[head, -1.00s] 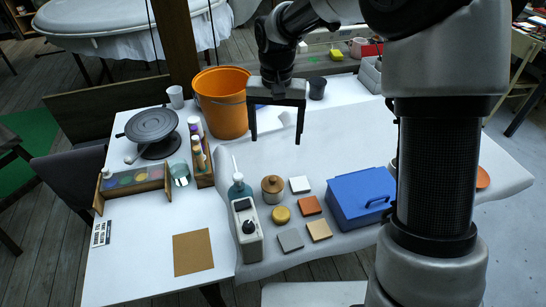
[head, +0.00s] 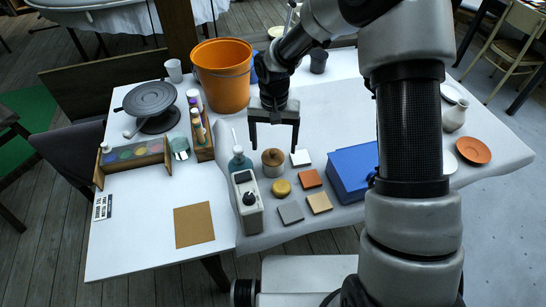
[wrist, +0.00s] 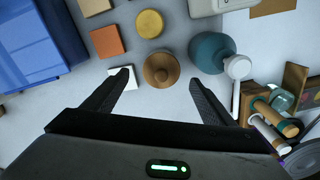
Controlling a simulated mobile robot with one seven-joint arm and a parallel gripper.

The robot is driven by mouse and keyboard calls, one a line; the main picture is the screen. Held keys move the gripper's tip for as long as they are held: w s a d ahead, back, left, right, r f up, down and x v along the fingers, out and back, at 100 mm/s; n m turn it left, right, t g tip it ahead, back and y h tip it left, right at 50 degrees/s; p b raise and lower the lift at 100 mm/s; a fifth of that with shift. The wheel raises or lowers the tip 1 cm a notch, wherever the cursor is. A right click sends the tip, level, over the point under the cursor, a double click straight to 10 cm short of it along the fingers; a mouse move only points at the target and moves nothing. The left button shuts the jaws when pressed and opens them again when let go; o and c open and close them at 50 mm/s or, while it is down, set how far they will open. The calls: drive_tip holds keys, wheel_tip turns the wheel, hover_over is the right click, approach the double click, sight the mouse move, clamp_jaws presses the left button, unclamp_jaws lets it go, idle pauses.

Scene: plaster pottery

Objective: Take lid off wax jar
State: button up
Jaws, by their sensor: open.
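The wax jar (head: 272,170) stands upright on the white cloth, a small pale jar with a brown wooden lid (head: 271,156) seated on top. In the wrist view the lid (wrist: 161,69) shows from above as a round brown disc with a central knob. My gripper (head: 273,148) is open and empty, pointing down above the jar. In the wrist view the jar lies between the lines of my two fingers, a little beyond their tips. In the head view the fingers are above the lid and do not visibly touch it.
A teal pump bottle (head: 240,164) stands close left of the jar, its white spout (wrist: 238,68) near one finger. A white tile (head: 300,158), a yellow disc (head: 281,187), more tiles, a grey device (head: 247,200) and a blue box (head: 352,172) surround it. An orange bucket (head: 222,78) stands behind.

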sight(273, 151)
wheel_tip(273, 151, down, 3)
drive_tip(key=shift+a+f, duration=0.15)
drive_tip(key=shift+f, duration=0.05)
drive_tip(key=c, duration=1.1)
drive_tip(key=shift+r, duration=0.1)
